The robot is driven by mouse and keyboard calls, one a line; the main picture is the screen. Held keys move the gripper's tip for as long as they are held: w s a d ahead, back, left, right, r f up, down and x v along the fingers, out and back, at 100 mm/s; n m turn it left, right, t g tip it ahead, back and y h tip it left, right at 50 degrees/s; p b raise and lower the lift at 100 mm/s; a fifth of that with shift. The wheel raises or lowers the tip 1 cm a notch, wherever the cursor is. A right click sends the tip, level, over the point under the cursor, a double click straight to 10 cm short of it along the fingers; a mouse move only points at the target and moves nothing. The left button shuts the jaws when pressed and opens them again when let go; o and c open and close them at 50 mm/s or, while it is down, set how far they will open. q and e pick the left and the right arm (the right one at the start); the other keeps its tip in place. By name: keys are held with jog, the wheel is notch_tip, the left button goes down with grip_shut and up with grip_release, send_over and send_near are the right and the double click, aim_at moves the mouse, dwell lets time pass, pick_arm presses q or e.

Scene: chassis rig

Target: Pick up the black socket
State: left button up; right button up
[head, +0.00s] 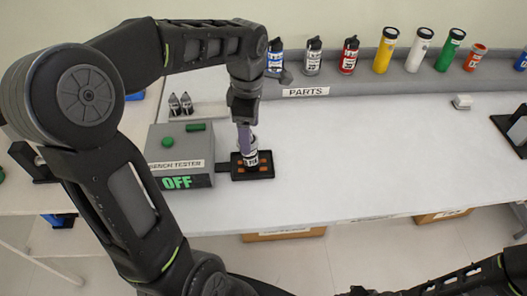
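No object is plainly marked as the black socket. A dark-topped, pale cylinder (313,56) with a label stands on the rear shelf, between a blue one (275,56) and a red one (349,57). My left gripper (244,118) points down, away from these, over a black pad (265,174) with orange spots. It appears shut around the top of a purple cylinder (246,140) with a white label, upright on or just above the pad; the fingertips are hard to make out. My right gripper does not show.
The grey bench tester (188,141) reads OFF beside the pad. A small white block (462,102) lies right; the table's middle (380,145) is clear.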

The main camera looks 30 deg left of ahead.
aim_at(251, 162)
pick_arm(q)
jog(key=shift+f, duration=1.35)
jog(key=shift+f+p, duration=0.3)
jog(key=shift+p, duration=0.05)
notch_tip(251, 162, down, 5)
jog(key=shift+r+p, duration=0.2)
jog(key=shift+p, duration=0.4)
jog(key=shift+c, duration=0.3)
grip_shut()
